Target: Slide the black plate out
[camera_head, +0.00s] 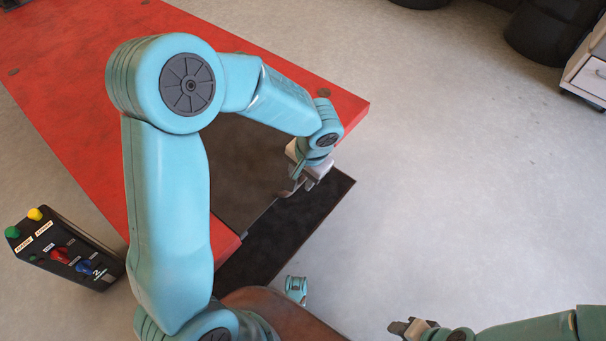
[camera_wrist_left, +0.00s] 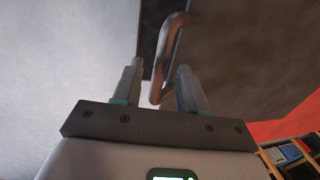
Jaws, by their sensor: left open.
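The black plate (camera_head: 245,165) is a dark flat panel set into the end of the red lift table, partly hidden behind my left arm. In the left wrist view its dark underside or face (camera_wrist_left: 250,45) fills the upper right. A bent metal handle (camera_wrist_left: 165,65) appears at the plate's edge. My left gripper (camera_head: 291,188) is at that edge, open. In the left wrist view its two fingers (camera_wrist_left: 158,85) stand on either side of the handle's lower end; contact is not clear. My right gripper (camera_head: 400,327) is at the bottom right, away from the plate; its jaw opening is unclear.
The red lift table (camera_head: 60,60) runs to the upper left. A darker strip (camera_head: 310,220) lies beyond the table's end. A control box (camera_head: 65,250) with coloured knobs stands at left. A white cabinet (camera_head: 588,75) is at upper right. The grey floor at right is clear.

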